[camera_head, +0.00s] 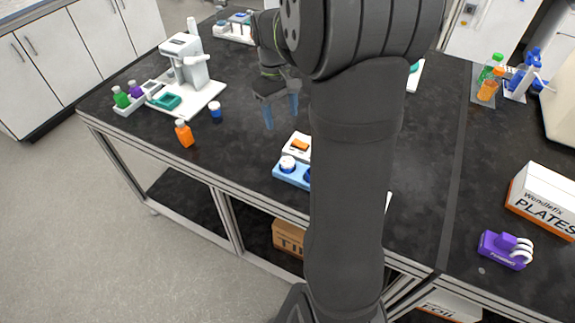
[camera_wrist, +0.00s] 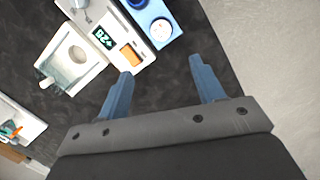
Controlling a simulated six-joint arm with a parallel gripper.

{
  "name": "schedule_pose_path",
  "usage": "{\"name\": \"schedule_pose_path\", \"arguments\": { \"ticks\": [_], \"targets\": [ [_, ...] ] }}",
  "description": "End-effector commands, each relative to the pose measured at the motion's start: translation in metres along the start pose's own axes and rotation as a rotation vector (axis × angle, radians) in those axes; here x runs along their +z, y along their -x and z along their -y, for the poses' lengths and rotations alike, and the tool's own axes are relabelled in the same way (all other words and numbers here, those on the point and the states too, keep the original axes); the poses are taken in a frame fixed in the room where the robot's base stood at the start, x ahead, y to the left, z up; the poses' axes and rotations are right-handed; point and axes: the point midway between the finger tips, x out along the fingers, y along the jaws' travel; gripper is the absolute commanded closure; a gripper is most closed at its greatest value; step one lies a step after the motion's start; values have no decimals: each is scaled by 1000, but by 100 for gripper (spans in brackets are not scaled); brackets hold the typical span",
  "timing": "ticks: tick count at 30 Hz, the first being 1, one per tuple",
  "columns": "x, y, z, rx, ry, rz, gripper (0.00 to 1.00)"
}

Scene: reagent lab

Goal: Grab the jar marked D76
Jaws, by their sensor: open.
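No label reading D76 is legible in either view. A small blue jar with a white lid (camera_head: 215,110) stands on the black bench, left of my gripper. A white-lidded jar (camera_head: 287,163) sits in a light blue holder (camera_head: 284,178) near the bench's front edge. In the wrist view this jar (camera_wrist: 161,29) is beyond the fingertips, with a blue item (camera_wrist: 138,3) beside it in the holder. My gripper (camera_head: 281,110) is open and empty above the bench. In the wrist view its blue fingers (camera_wrist: 160,68) are apart with bare dark bench between them.
An orange bottle (camera_head: 185,135) stands near the front left edge. A white device with an orange block (camera_head: 299,146) adjoins the holder. A white instrument (camera_head: 186,62) and a rack with green and purple bottles (camera_head: 124,100) are at left. My arm hides the bench's middle.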

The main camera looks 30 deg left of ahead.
Motion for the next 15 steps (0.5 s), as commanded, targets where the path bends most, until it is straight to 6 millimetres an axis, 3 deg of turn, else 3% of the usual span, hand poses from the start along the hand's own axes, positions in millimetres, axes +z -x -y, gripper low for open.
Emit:
{"name": "schedule_pose_path", "arguments": {
  "ticks": [9, 15],
  "targets": [
    [1, -70, 1, -3, -3, 5, 38],
    [1, -101, 0, -2, -4, 3, 38]
  ]
}}
